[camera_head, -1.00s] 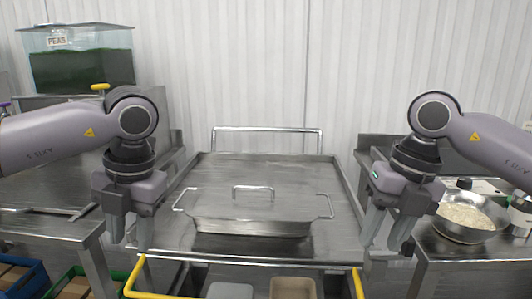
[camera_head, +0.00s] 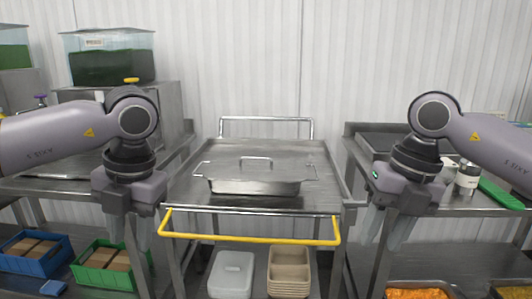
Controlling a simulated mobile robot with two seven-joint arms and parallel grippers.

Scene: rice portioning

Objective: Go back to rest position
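My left gripper (camera_head: 131,232) hangs fingers down at the left, in front of the left counter. Its two fingers stand apart with nothing between them. My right gripper (camera_head: 386,229) hangs fingers down at the right, in front of the right counter. Its fingers are also apart and empty. Both arms are bent in a near mirror pose. Neither gripper touches anything that I can see.
A steel cart (camera_head: 202,209) with a yellow handle (camera_head: 250,240) bears a lidded steel pan (camera_head: 255,187). Beige containers (camera_head: 289,270) and a white lidded box (camera_head: 231,274) sit below. Blue (camera_head: 36,262) and green (camera_head: 100,276) crates stand lower left. A tank (camera_head: 110,66) stands behind.

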